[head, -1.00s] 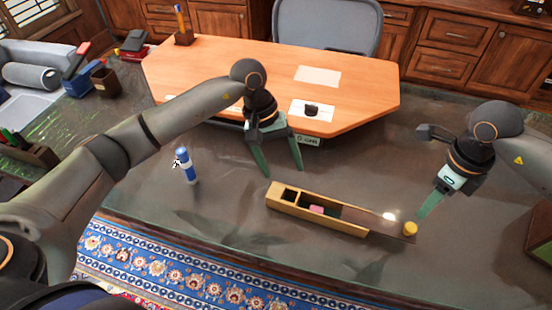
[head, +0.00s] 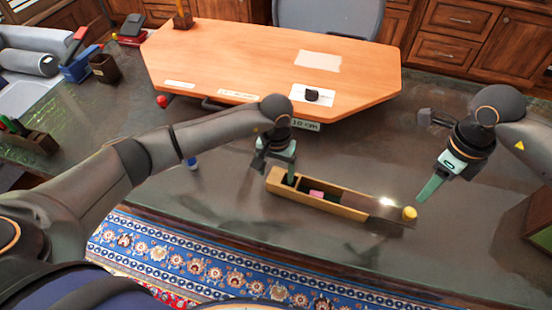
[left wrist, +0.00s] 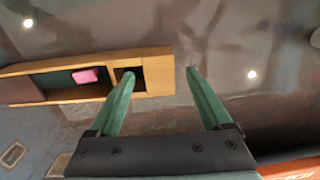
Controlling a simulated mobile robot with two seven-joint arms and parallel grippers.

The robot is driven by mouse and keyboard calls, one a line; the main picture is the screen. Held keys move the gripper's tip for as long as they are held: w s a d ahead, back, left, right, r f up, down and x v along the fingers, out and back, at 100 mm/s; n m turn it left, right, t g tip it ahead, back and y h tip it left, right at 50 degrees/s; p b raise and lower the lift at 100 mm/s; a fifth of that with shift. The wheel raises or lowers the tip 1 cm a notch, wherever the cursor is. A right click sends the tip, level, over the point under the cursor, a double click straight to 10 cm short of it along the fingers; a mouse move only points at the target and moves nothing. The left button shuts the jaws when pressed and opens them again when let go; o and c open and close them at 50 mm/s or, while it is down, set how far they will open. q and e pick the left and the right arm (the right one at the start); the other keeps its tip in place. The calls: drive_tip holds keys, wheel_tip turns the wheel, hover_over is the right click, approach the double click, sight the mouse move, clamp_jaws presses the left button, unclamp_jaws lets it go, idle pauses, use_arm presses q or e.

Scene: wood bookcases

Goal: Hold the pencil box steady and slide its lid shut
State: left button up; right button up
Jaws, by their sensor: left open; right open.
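The long yellow pencil box (head: 328,207) lies on the dark table. Its dark lid (head: 388,210) extends from the right end, with a yellow knob (head: 410,213) at its far tip. The left part is open, showing a pink block (head: 316,194) inside. My left gripper (head: 273,178) is open at the box's left end. In the left wrist view, one finger overlaps the small end compartment (left wrist: 128,78) and the other is beyond the end wall; contact is unclear. My right gripper (head: 424,192) is open, its visible finger just above and right of the knob.
A blue can (head: 192,163) is mostly hidden behind my left arm. An orange desk-like board (head: 240,60) fills the back middle. A wooden box (head: 540,225) stands at the right edge. The front table edge is close below the pencil box.

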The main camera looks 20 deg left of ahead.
use_arm(q)
drive_tip(key=shift+f, duration=0.95)
clamp_jaws()
use_arm(e)
drive_tip(key=shift+o, duration=1.4)
